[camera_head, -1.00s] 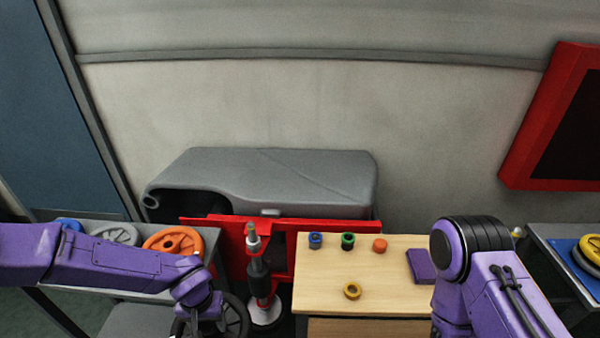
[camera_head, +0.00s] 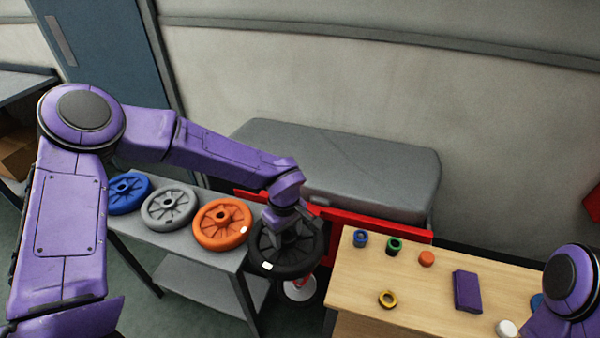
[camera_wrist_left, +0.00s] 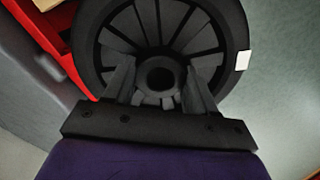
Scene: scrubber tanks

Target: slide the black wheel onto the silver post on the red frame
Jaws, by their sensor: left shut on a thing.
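The black wheel (camera_head: 284,262) is in my left gripper (camera_head: 290,228), beside the right end of the grey shelf. In the left wrist view the two fingers (camera_wrist_left: 158,90) close around the hub of the black wheel (camera_wrist_left: 95,50), and the hub's hole faces the camera. The red frame (camera_head: 375,226) stands behind and to the right of the wheel. It also shows at the left of the left wrist view (camera_wrist_left: 62,60). The silver post is hidden behind the wheel and gripper, so I cannot tell the gap between them. My right gripper is out of view.
Blue (camera_head: 128,193), grey (camera_head: 168,206) and orange (camera_head: 221,224) wheels lie on the grey shelf (camera_head: 190,247). A wooden table (camera_head: 440,265) on the right holds small coloured rings and a purple block (camera_head: 467,291). A grey housing (camera_head: 345,165) stands behind the frame.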

